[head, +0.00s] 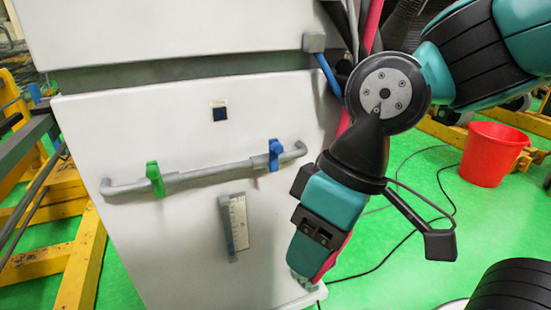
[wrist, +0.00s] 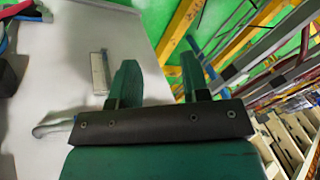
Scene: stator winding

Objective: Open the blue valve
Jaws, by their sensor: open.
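The blue valve (head: 274,155) is a small upright handle near the right end of a grey horizontal pipe (head: 210,174) on a white cabinet panel. The green valve (head: 155,180) sits on the same pipe further left. My gripper (head: 305,268) is below and right of the blue valve, apart from it, near the panel's lower right edge. In the wrist view my gripper (wrist: 160,78) shows two spread green fingers with nothing between them. Blue and red parts show at that view's top left corner; I cannot tell whether the blue one is the valve.
A white scale plate (head: 237,225) is on the panel below the pipe and shows in the wrist view (wrist: 100,72). Another pipe (head: 300,302) is at the panel's bottom. A blue hose (head: 328,72) hangs upper right. A red bucket (head: 492,153) and yellow frames (head: 82,265) stand on green floor.

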